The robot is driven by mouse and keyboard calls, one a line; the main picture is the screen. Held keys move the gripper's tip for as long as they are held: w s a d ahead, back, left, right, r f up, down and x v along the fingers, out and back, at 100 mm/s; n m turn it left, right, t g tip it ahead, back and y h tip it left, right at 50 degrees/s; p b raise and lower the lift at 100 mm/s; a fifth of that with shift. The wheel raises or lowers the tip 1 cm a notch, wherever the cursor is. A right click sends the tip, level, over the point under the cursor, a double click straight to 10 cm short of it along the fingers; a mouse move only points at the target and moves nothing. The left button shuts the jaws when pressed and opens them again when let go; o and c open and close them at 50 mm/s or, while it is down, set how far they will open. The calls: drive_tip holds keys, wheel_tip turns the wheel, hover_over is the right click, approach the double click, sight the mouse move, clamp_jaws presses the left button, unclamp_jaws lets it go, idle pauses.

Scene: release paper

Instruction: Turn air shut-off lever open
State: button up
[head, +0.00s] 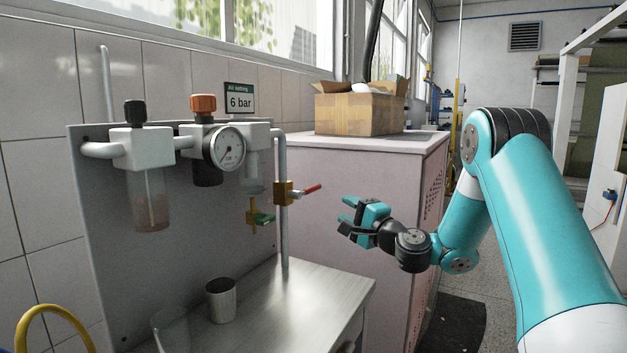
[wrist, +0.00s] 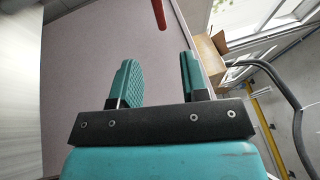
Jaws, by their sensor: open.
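The air shut-off lever is a red handle (head: 312,188) on a brass valve (head: 282,193), set in the grey vertical pipe at the right of the panel. In the head view the handle sticks out to the right and slightly up. Its red end (wrist: 158,14) also shows at the top of the wrist view, ahead of the fingers and roughly between their lines. My gripper (head: 346,215) is open and empty, a short way right of the handle and a little lower, not touching it. In the wrist view its two teal ridged fingers (wrist: 157,82) stand wide apart.
A pressure gauge (head: 226,148), an orange knob (head: 203,103) and a green-handled drain valve (head: 264,219) are on the panel left of the lever. A metal cup (head: 221,300) stands on the bench. A cardboard box (head: 360,113) sits on the pink cabinet (head: 335,165) behind my gripper.

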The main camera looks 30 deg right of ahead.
drive_tip(key=p, duration=0.8)
approach(315, 190)
drive_tip(key=w+r, duration=0.1)
drive_tip(key=w, duration=0.1)
drive_tip(key=p+x, duration=0.2)
drive_tip(key=x, duration=0.1)
drive_tip(key=p+x, duration=0.2)
drive_tip(key=x, duration=0.2)
drive_tip(key=shift+w+a+f+p, duration=0.2)
drive_tip(key=shift+a+p, duration=0.1)
drive_tip(key=shift+p, duration=0.1)
drive_tip(key=shift+w, duration=0.6)
drive_tip(key=shift+a, duration=0.1)
clamp_jaws()
